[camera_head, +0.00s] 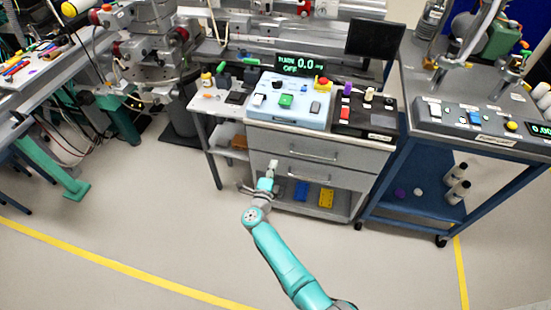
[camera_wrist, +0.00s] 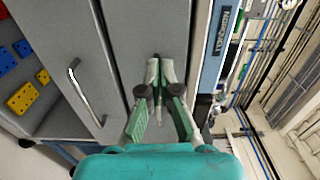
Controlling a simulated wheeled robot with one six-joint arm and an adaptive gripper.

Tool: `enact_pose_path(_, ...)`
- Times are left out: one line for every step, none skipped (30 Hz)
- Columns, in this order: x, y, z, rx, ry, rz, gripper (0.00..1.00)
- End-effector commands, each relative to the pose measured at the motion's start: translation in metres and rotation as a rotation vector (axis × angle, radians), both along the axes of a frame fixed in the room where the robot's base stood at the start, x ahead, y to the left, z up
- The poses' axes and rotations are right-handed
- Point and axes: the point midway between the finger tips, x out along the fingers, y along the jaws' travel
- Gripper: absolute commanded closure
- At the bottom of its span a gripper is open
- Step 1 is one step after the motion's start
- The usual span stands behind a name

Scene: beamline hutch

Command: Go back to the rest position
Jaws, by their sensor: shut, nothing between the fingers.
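My gripper (camera_head: 272,166) is at the end of my teal arm, low in front of the grey drawer cabinet (camera_head: 347,157). In the wrist view my gripper (camera_wrist: 159,72) shows its two fingers brought together at the tips, with nothing between them. The grey drawer fronts (camera_wrist: 118,50) and a metal handle (camera_wrist: 85,92) fill the view behind the fingers. I cannot tell whether the fingertips touch the cabinet.
A blue cart (camera_head: 410,190) stands at right, a workbench (camera_head: 75,60) at left. Yellow lines (camera_head: 120,265) cross the open floor.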

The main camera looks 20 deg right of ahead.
Motion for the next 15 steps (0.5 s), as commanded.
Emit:
enact_pose_path(-0.007, 0.006, -0.001, 0.001, 0.001, 0.003, 1.00)
enact_pose_path(-0.011, 0.008, 0.000, 0.001, 0.001, 0.002, 1.00)
enact_pose_path(-0.015, 0.011, -0.001, 0.000, 0.001, 0.001, 1.00)
enact_pose_path(-0.017, 0.013, -0.001, 0.001, 0.001, 0.001, 1.00)
enact_pose_path(-0.019, 0.015, 0.000, 0.000, 0.000, 0.001, 1.00)
enact_pose_path(-0.022, 0.017, 0.000, 0.000, 0.000, 0.002, 1.00)
enact_pose_path(-0.023, 0.018, 0.000, 0.000, 0.000, 0.001, 1.00)
enact_pose_path(-0.025, 0.018, 0.000, 0.000, 0.000, 0.001, 1.00)
enact_pose_path(-0.026, 0.019, 0.000, -0.001, 0.001, 0.000, 1.00)
enact_pose_path(-0.027, 0.019, 0.000, 0.000, 0.000, 0.000, 1.00)
enact_pose_path(-0.027, 0.020, 0.000, 0.000, 0.000, 0.000, 1.00)
enact_pose_path(-0.028, 0.020, 0.000, 0.000, 0.000, -0.001, 1.00)
enact_pose_path(-0.028, 0.020, 0.000, 0.000, 0.000, -0.001, 1.00)
enact_pose_path(-0.028, 0.020, 0.000, 0.000, 0.000, -0.001, 1.00)
enact_pose_path(-0.028, 0.020, 0.000, 0.000, 0.000, -0.001, 1.00)
